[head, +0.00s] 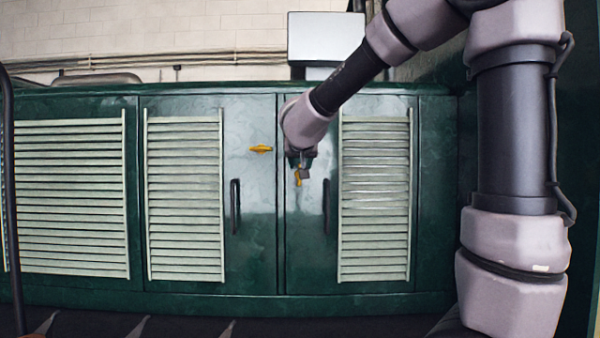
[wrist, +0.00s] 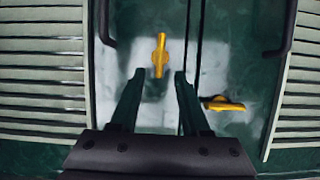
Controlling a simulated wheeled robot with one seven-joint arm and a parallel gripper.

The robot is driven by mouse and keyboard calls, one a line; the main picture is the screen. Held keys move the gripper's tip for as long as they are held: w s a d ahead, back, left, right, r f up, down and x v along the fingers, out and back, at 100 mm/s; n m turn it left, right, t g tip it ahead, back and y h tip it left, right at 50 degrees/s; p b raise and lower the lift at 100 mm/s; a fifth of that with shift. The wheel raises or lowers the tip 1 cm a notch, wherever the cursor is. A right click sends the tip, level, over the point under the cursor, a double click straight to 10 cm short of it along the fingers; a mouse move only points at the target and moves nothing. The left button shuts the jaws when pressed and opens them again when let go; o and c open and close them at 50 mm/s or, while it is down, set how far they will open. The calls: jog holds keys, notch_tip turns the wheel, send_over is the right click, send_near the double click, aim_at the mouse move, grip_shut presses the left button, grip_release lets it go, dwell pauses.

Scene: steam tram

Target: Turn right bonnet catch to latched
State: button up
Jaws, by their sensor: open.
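The right bonnet catch (head: 298,178) is a yellow lever on the right-hand green door, partly hidden by my gripper (head: 300,168). In the wrist view this catch (wrist: 161,52) stands upright in the picture. My gripper (wrist: 159,74) is open there, with one fingertip on each side of the catch's near end. I cannot tell whether the fingers touch it. The left bonnet catch (head: 261,149) is a similar yellow lever lying level on the left door. In the wrist view the left catch (wrist: 223,104) lies to the right of my fingers.
Black handles stand on the left door (head: 235,206) and the right door (head: 326,206). Pale louvre panels (head: 185,195) flank them. A grey box (head: 326,38) stands above the green casing. The area in front of the left door looks clear.

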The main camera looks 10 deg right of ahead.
jog(key=x, duration=0.6)
jog(key=shift+w, duration=0.2)
jog(key=shift+c, duration=0.3)
grip_shut()
